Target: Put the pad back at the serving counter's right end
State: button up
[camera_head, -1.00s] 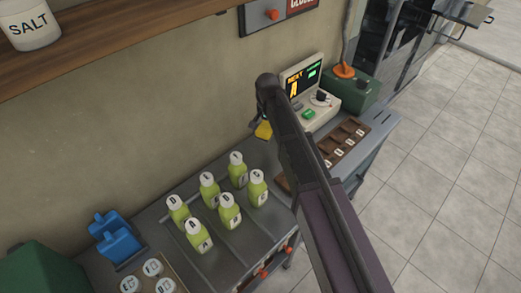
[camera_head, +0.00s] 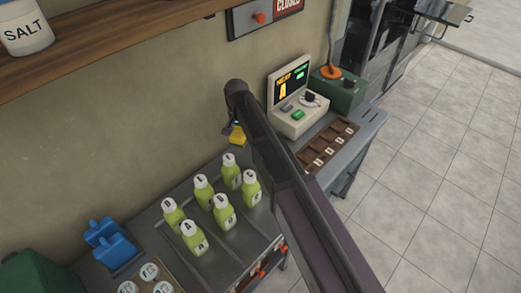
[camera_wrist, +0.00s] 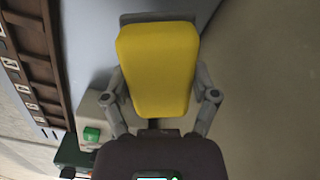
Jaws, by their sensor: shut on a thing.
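The pad (camera_wrist: 157,70) is a yellow block with rounded edges. In the wrist view my gripper (camera_wrist: 160,95) is shut on it, one finger at each side. In the head view only a small part of the pad (camera_head: 237,136) shows below the end of my arm, and the fingers are mostly hidden. It hangs between the wall and the counter, left of the console. The grey serving counter (camera_head: 371,122) runs along the wall, its right end beyond the coin tray.
A console (camera_head: 297,105) with a lit screen, a green box (camera_head: 343,92) and a brown compartment tray (camera_head: 345,128) stand at the counter's right. Several green bottles (camera_head: 222,212) stand left of my gripper. A blue holder (camera_head: 108,245) is farther left. A wooden shelf (camera_head: 110,38) overhangs the wall.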

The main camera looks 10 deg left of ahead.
jog(key=s+d+f+m+b, duration=0.1)
jog(key=d, duration=0.5)
jog(key=s+d+f+m+b, duration=0.2)
jog(key=d, duration=0.5)
jog(key=s+d+f+m+b, duration=0.2)
jog(key=d, duration=0.4)
jog(key=shift+d, duration=0.4)
jog(key=shift+w, duration=0.1)
jog(key=shift+a, duration=0.1)
jog(key=w+a, duration=0.3)
jog(key=w+a+f, duration=0.1)
jog(key=w+a, duration=0.2)
jog(key=a, duration=0.1)
jog(key=w+a+b, duration=0.1)
jog(key=w+a, duration=0.2)
jog(key=a, duration=0.1)
jog(key=shift+a+f, duration=0.2)
jog(key=shift+a, duration=0.05)
jog(key=shift+w+a, duration=0.45)
notch_tip(320, 180, down, 4)
jog(key=b, duration=0.4)
jog(key=shift+r, duration=0.15)
